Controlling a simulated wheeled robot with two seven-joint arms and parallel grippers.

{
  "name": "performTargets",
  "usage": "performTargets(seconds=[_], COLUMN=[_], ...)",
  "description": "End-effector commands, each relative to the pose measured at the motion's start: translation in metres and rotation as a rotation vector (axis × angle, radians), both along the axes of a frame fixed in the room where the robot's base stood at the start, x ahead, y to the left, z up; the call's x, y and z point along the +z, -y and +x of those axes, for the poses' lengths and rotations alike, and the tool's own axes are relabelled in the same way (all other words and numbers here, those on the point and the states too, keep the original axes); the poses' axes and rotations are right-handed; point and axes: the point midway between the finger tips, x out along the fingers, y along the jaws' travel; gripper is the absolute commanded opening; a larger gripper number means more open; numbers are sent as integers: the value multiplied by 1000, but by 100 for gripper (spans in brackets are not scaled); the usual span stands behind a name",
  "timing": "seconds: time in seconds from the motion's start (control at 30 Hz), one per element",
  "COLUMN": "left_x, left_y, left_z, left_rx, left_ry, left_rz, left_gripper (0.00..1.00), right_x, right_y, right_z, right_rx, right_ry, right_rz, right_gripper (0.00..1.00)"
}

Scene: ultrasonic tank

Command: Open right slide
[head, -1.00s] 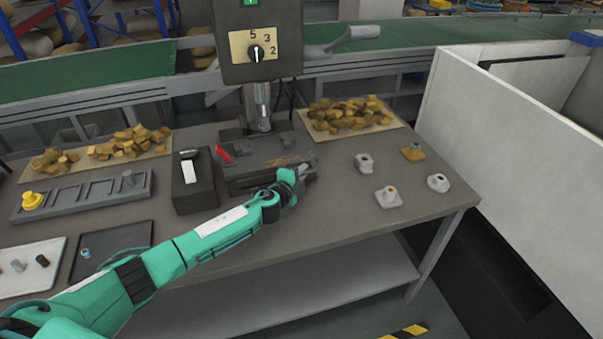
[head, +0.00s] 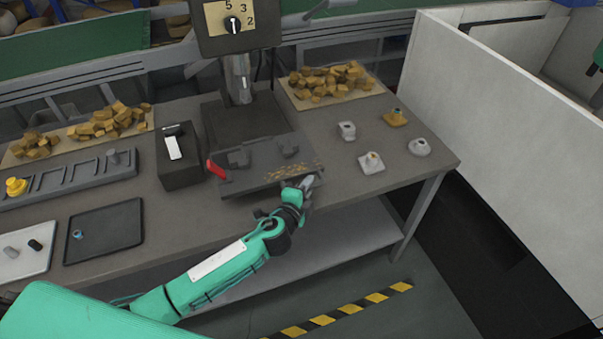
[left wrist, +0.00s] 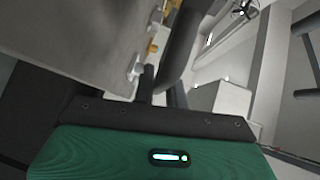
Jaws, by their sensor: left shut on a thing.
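My right gripper is not in view.
Several small fittings (head: 372,162) stand to the right. Trays of yellow-brown chunks (head: 325,80) lie behind. A white partition (head: 480,90) borders the right.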

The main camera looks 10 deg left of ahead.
Motion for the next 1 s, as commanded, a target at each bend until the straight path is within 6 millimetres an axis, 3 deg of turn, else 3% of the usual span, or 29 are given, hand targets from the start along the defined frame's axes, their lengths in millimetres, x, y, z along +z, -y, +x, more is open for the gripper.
performTargets(seconds=[0.43, 0.47, 0.57, 1.0], left_x=[0, 0, 0, 0], left_y=[2, 2, 2, 1], left_z=[-5, -5, -5, -15], left_rx=[3, 3, 3, 1], left_ry=[1, 1, 1, 1], left_rz=[2, 2, 2, 1], left_gripper=[0, 15, 35, 35], right_x=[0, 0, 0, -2], right_y=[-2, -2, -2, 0], right_z=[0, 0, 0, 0], right_rx=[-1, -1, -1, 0], right_ry=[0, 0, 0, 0], right_rz=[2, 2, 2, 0], right_gripper=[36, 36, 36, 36])
